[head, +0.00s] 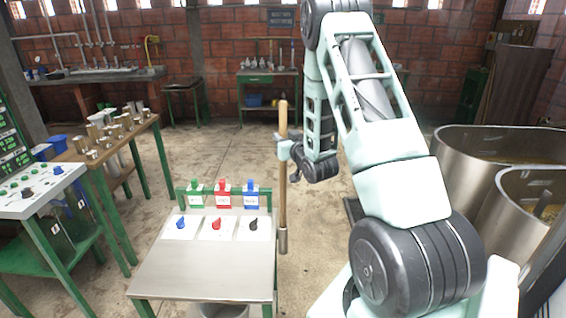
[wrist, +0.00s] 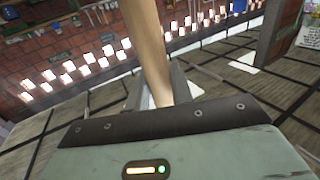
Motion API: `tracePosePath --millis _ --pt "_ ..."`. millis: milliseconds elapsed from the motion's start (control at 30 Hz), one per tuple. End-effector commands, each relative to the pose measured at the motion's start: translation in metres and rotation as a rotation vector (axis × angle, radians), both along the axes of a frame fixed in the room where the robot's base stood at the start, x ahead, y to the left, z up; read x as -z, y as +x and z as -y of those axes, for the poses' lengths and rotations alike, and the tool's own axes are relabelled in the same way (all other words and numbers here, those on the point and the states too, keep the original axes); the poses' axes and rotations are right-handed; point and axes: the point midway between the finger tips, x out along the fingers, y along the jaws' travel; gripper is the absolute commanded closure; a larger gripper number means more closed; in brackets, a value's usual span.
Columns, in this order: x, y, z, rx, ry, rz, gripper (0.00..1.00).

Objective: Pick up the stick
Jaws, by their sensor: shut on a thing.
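The stick (head: 283,190) is a light wooden pole with a grey metal piece at its lower end. In the head view it hangs upright just beyond the right edge of the small metal-topped table. My gripper (head: 284,149) is shut on the upper part of the stick. In the wrist view the stick (wrist: 147,45) rises between the fingers, which are partly hidden behind the gripper's body. The stick's lower end shows beside the table and appears clear of the floor.
The small table (head: 190,270) carries blue, red and black knobs, with green, red and blue tags behind. A wooden bench (head: 75,155) with metal cylinders stands left. Large metal vats (head: 470,165) stand right. Open concrete floor (head: 210,135) lies behind the small table.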

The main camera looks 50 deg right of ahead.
Motion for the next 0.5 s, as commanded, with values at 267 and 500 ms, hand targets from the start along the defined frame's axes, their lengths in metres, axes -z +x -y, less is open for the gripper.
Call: tracePosePath --millis 267,500 --pt "-0.017 0.001 0.0 -0.001 -0.002 0.004 1.0" --pt "-0.049 0.001 0.0 -0.001 -0.004 0.005 1.0"
